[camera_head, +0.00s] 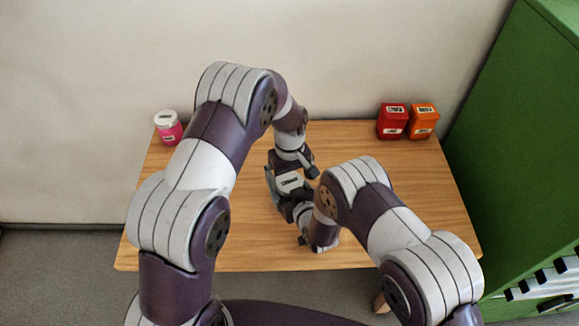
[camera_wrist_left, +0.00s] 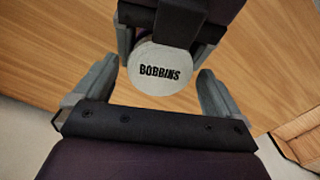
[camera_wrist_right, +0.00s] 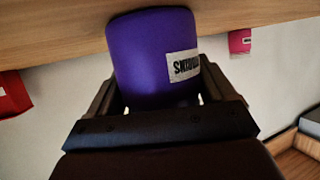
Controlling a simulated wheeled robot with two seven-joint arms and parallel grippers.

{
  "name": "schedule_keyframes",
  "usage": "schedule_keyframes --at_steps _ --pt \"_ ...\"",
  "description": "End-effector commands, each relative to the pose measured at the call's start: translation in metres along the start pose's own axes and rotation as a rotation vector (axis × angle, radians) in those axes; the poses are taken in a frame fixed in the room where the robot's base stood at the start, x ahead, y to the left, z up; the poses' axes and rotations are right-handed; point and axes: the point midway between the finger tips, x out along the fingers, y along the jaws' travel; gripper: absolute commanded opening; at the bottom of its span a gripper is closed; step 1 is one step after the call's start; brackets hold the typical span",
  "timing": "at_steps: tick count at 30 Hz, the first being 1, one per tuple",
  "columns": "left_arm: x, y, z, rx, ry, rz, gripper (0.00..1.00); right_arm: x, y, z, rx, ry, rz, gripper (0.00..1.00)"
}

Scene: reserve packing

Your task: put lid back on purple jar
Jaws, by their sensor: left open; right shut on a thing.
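The purple jar (camera_wrist_right: 155,60) is between the fingers of my right gripper (camera_wrist_right: 156,75), which is shut on it. Its pale label shows upside down in the right wrist view. A round pale grey lid marked BOBBINS (camera_wrist_left: 163,69) faces the left wrist camera, at the right gripper; it also shows in the head view (camera_head: 289,182). My left gripper (camera_wrist_left: 158,80) is open, its fingers on either side of the lid with gaps. The lid appears to be at the jar's mouth, but the join is hidden, so I cannot tell whether it is seated.
A pink jar with a white lid (camera_head: 168,128) stands at the table's back left. A red container (camera_head: 392,121) and an orange one (camera_head: 423,121) stand at the back right. The wooden table (camera_head: 400,185) is otherwise clear. A green cabinet (camera_head: 525,120) is on the right.

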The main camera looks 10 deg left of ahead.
Motion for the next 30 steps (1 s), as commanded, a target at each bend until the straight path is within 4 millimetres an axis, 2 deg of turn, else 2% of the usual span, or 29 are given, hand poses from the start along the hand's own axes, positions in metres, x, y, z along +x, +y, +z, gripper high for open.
schedule_keyframes --at_steps 4,11,16,17,20,27,30 --pt "0.0067 -0.0003 0.0003 0.0 -0.001 -0.001 0.98 0.0 0.0 -0.0004 0.0 0.001 0.0 0.0" --pt "0.0069 -0.0002 0.0002 0.0 0.0 0.0 0.98 0.0001 0.0 -0.0003 0.0 0.001 0.0 0.0" --pt "0.0067 -0.0001 0.0001 0.0 0.0 0.0 0.46 0.0001 0.0 -0.0004 0.0 0.001 0.0 0.0" --pt "0.0067 -0.0001 0.0001 0.0 0.0 0.0 0.41 0.0001 0.0 -0.0004 0.0 0.001 0.0 0.0" --pt "0.0067 -0.0001 0.0001 0.022 0.0 0.0 0.41 0.0001 0.0 -0.0004 0.0 0.001 0.0 0.0" --pt "0.0069 -0.0002 0.0 0.48 0.0 0.0 0.41 0.0 0.0 -0.0003 0.0 0.001 0.0 0.0" --pt "0.0069 -0.0002 0.0 0.563 0.0 0.0 0.41 0.0 0.0 -0.0003 0.0 0.001 0.0 0.0"
